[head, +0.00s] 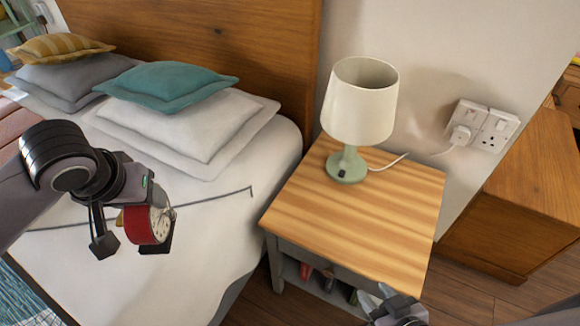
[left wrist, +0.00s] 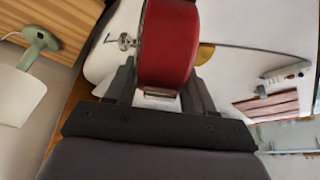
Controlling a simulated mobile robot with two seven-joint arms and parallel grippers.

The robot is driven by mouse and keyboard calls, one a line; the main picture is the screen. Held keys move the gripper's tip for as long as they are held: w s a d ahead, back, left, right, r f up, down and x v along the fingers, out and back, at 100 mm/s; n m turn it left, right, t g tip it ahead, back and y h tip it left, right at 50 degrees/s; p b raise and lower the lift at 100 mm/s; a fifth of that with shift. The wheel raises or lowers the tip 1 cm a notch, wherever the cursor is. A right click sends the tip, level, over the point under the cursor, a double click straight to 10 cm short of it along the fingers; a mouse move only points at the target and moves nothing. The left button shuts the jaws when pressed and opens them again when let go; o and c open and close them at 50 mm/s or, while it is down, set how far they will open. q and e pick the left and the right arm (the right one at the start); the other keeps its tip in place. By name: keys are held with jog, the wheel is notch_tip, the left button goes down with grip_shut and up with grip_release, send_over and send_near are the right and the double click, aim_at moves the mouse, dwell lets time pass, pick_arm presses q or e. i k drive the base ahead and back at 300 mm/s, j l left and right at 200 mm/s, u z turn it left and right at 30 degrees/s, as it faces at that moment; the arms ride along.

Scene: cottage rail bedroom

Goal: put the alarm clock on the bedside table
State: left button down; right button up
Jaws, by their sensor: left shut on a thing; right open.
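The red alarm clock (head: 148,226) with a pale dial is held in my left gripper (head: 133,240), above the white bed. In the left wrist view the clock's red side (left wrist: 168,45) sits between the two fingers (left wrist: 160,92) of the left gripper, which is shut on it. The bedside table (head: 330,215) has a striped wooden top and stands to the right of the left gripper and clock. My right gripper (head: 395,305) shows only partly at the bottom edge, in front of the table; it is open.
A green lamp (head: 345,165) with a cream shade stands at the table's back, its cord running to a wall socket (head: 482,126). The front and middle of the tabletop are clear. Books (head: 328,280) lie on the shelf below. Pillows (head: 185,125) lie on the bed.

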aim_at(364, 228)
jog(key=l+z, duration=0.15)
jog(key=z, duration=0.7)
jog(key=i+l, duration=0.1)
jog(key=l, duration=0.25)
jog(key=i+l, duration=0.1)
jog(key=l, duration=0.2)
jog(key=i+l, duration=0.1)
jog(key=l, duration=0.25)
